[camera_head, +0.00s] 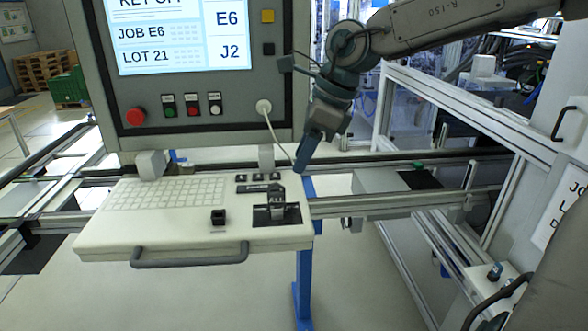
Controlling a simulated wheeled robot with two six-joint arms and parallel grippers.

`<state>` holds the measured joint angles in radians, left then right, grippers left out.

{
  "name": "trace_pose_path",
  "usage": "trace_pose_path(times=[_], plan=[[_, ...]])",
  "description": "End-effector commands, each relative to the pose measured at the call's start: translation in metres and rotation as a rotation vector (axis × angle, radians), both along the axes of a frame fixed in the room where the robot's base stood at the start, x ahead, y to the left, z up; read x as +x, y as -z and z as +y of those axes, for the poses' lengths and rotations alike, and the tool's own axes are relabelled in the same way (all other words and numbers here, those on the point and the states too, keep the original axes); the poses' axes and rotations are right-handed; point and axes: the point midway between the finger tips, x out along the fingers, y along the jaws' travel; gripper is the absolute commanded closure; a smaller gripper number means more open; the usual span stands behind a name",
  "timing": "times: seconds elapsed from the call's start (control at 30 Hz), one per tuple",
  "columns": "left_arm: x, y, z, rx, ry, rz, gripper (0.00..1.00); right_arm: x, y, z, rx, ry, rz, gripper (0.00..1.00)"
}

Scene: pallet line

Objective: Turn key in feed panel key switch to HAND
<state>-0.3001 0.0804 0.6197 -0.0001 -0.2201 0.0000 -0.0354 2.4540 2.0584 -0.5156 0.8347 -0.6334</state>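The large grey panel (90,62) at upper left has a screen (180,35) whose top line is cut off and seems to read KEY OFF. Below the screen are a red mushroom button (136,117) and several small labelled round controls. I cannot pick out a key for certain. A small box (484,290) at lower right carries a blue-topped knob (494,271), too small to identify. My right gripper (302,166) points down above the back right of the white console, in front of the panel's right side. Its fingers are edge-on, so I cannot tell whether they are open. My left gripper is not in view.
The white keyboard console (125,237) has a dark front handle (190,260), a black block (218,217) and a black fixture (277,212). A white cable hangs from the panel. Rails run behind, and an aluminium frame (470,110) stands at right.

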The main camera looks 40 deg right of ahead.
Motion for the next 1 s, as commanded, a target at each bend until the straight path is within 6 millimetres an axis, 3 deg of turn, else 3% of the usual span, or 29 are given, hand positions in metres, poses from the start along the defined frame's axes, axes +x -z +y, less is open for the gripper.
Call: trace_pose_path(times=[0.5, 0.7, 1.0], plan=[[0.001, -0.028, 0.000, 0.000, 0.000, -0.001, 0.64, 0.020, 0.073, 0.022, 0.003, 0.001, 0.004, 0.62], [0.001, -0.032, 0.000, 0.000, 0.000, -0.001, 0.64, 0.024, 0.086, 0.026, 0.003, 0.001, 0.002, 0.62], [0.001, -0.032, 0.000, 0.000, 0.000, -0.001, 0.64, 0.025, 0.089, 0.027, 0.003, 0.001, -0.001, 0.62]])
